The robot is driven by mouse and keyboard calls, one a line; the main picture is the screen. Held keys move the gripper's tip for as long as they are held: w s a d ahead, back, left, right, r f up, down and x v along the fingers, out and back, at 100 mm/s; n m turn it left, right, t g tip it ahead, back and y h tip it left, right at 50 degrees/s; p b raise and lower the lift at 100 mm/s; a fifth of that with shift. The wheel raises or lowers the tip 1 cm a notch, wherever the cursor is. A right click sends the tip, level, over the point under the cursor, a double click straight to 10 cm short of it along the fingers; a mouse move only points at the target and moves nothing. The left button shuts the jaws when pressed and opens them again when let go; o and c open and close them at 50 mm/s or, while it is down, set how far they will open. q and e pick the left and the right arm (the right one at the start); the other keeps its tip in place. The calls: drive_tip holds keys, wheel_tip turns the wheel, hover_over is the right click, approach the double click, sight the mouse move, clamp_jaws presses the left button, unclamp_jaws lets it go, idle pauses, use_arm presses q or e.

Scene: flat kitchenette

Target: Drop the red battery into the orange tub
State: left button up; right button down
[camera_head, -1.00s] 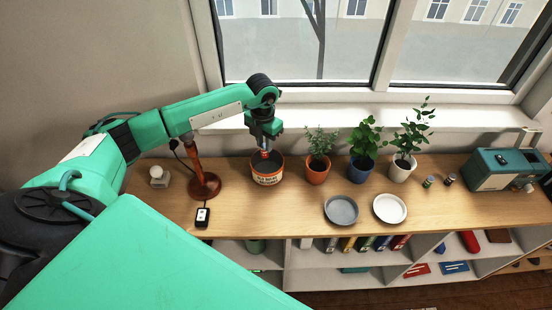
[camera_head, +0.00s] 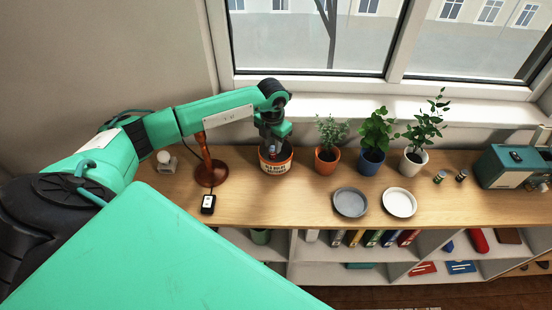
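The orange tub (camera_head: 276,165), with a white lettered band, stands on the wooden counter below the window. My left gripper (camera_head: 272,149) comes in from the left and points down at the tub's mouth, its fingertips at about rim height. A small reddish piece between the fingertips looks like the red battery (camera_head: 271,155), with the fingers shut on it. It is small and mostly covered by the fingers. The inside of the tub is dark and partly hidden behind the gripper. My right gripper is not in view.
Potted plants (camera_head: 327,157) stand right of the tub, and a brown lamp stand (camera_head: 211,175) stands left. Two plates (camera_head: 400,202) lie in front. Two small cylinders (camera_head: 439,177) stand near a teal appliance (camera_head: 505,168). The front counter by the tub is clear.

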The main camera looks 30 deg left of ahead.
use_arm(q)
drive_tip(key=o, duration=0.4)
drive_tip(key=shift+c, duration=0.2)
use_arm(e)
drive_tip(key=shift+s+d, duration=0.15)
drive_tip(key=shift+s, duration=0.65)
use_arm(q)
drive_tip(key=shift+r, duration=0.15)
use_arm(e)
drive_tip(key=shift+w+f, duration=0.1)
use_arm(q)
drive_tip(key=shift+r+b, duration=0.3)
wheel_tip(320, 180, up, 13)
drive_tip(key=b, duration=0.4)
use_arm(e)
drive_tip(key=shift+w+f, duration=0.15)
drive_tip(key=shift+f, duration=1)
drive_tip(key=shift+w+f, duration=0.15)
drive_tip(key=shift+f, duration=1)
